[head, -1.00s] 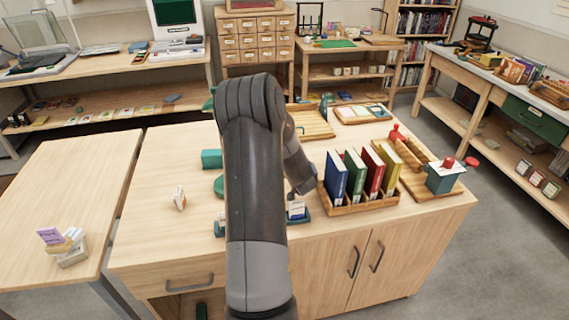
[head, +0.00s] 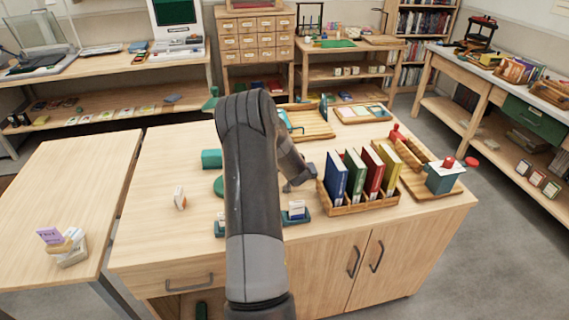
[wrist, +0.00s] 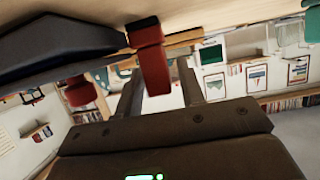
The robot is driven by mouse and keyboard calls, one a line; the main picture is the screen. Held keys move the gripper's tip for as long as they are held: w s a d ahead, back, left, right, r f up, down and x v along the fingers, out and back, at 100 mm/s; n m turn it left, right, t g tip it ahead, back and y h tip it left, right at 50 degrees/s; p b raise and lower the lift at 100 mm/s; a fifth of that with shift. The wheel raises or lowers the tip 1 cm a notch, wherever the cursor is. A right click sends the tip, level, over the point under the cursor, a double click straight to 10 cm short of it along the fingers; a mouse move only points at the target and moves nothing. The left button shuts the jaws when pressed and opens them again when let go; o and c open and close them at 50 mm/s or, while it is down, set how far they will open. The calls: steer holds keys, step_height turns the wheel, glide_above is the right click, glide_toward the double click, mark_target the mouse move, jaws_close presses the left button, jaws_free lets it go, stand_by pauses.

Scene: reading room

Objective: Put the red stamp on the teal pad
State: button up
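In the wrist view, which looks upside down, a red block-shaped piece (wrist: 152,62) that looks like the red stamp hangs from the table side at the top. My gripper (wrist: 160,92) is open, with its two fingers apart and the red piece in line with the gap; I cannot tell whether they touch. In the head view my arm hides the gripper and probably this stamp. A teal block (head: 212,159) and a teal rounded piece (head: 219,186), partly behind my arm, lie on the table to the left. I cannot tell which teal thing is the pad.
A wooden rack of upright books (head: 362,202) stands right of my arm. The left table surface is mostly clear.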

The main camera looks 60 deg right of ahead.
jaws_close()
